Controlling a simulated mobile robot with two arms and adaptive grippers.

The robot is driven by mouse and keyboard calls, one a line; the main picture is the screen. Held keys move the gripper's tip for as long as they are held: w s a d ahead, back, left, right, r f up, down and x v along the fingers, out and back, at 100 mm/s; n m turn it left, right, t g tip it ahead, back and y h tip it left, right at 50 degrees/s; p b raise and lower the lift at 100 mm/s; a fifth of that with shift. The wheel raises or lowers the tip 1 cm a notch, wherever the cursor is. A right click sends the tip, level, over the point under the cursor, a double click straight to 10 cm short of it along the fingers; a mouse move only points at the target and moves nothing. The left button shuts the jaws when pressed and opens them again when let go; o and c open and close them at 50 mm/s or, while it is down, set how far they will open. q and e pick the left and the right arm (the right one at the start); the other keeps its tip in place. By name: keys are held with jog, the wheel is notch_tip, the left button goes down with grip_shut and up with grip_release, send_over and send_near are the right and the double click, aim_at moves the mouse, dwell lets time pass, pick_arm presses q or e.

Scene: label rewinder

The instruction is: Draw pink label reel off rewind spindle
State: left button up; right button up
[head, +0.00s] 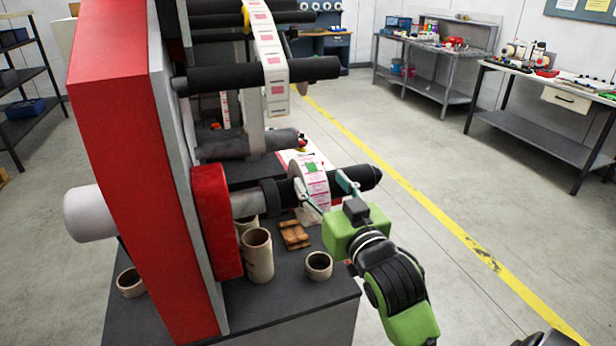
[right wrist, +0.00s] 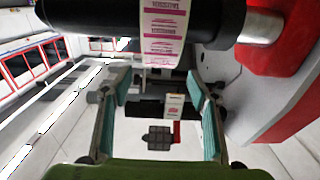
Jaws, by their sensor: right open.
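The pink label reel (head: 313,181), white with pink print and a green patch, sits around the black rewind spindle (head: 362,177), which sticks out to the right from the red-fronted machine. In the right wrist view the reel's printed face (right wrist: 163,30) shows at the top, with the spindle (right wrist: 110,22) crossing behind it. My right gripper (head: 327,188) is open, its teal fingers by the reel, one on each side in the head view. In the right wrist view the open fingers (right wrist: 152,82) show nothing gripped between them. Contact with the reel cannot be told.
The red machine panel (head: 212,222) stands close left of the reel. Cardboard cores (head: 258,258) and a small wooden block (head: 295,235) stand on the dark base below. Another roller (head: 290,70) carries the label web above. The floor to the right is free.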

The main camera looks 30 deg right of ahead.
aim_at(312, 168)
jog(key=shift+w+d+f+b, duration=0.1)
jog(key=shift+w+f+b, duration=0.15)
jog(key=shift+b, duration=0.25)
jog(key=x, duration=0.2)
jog(key=p+x, duration=0.1)
jog(key=x, duration=0.1)
jog(key=p+x, duration=0.1)
jog(key=x, duration=0.2)
jog(key=shift+r, duration=0.35)
jog(key=shift+x, duration=0.8)
pick_arm(q)
jog(key=shift+d+r, duration=0.25)
pick_arm(e)
jog(key=shift+f, duration=0.1)
grip_shut()
jog(key=shift+r, duration=0.2)
